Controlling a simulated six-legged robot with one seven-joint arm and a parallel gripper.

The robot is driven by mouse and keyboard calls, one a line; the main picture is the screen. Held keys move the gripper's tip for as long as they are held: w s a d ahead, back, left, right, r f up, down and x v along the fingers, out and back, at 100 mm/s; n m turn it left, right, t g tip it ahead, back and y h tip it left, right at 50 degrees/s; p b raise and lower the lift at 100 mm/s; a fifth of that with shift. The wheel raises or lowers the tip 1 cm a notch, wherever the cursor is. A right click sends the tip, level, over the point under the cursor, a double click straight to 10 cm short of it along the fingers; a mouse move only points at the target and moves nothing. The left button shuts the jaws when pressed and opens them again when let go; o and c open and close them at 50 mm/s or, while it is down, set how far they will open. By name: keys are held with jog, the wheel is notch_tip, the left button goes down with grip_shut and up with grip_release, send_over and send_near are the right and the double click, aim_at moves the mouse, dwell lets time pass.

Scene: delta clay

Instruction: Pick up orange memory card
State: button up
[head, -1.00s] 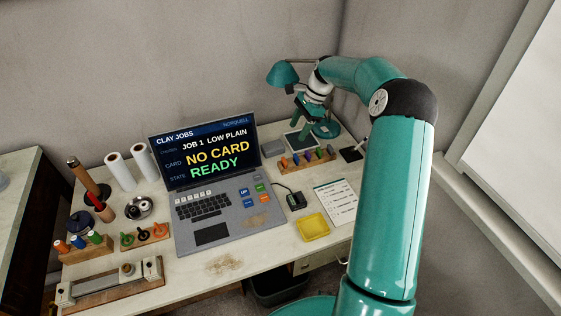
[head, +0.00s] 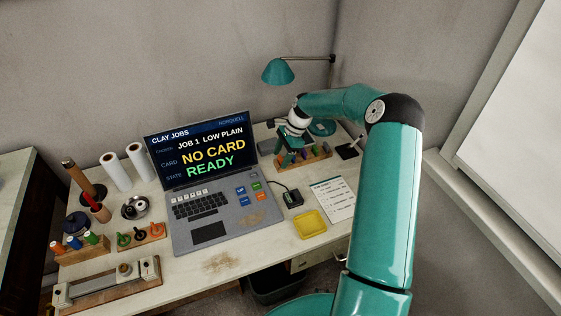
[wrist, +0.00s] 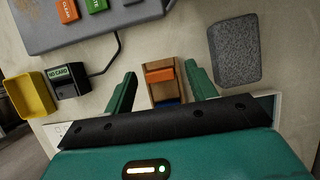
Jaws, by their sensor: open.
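The orange memory card (wrist: 160,75) stands in a slot of the wooden rack (wrist: 146,68) in the wrist view, with a blue card (wrist: 167,102) behind it, nearer my palm. My gripper (wrist: 160,70) is open, one finger on each side of the orange card, with gaps showing on both sides. Whether the fingertips are level with the card is hard to tell. In the head view my gripper (head: 286,158) is over the left end of the rack (head: 318,163) and hides the orange card there.
The card reader (wrist: 72,85), showing "NO CARD", and the yellow tray (wrist: 35,92) lie to the left. A grey textured block (wrist: 235,50) lies right of the rack. The laptop (head: 213,190) and a white paper sheet (head: 333,200) are nearby on the desk.

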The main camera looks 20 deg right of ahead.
jog(key=shift+c, duration=0.5)
jog(key=c, duration=0.9)
jog(key=shift+c, duration=0.2)
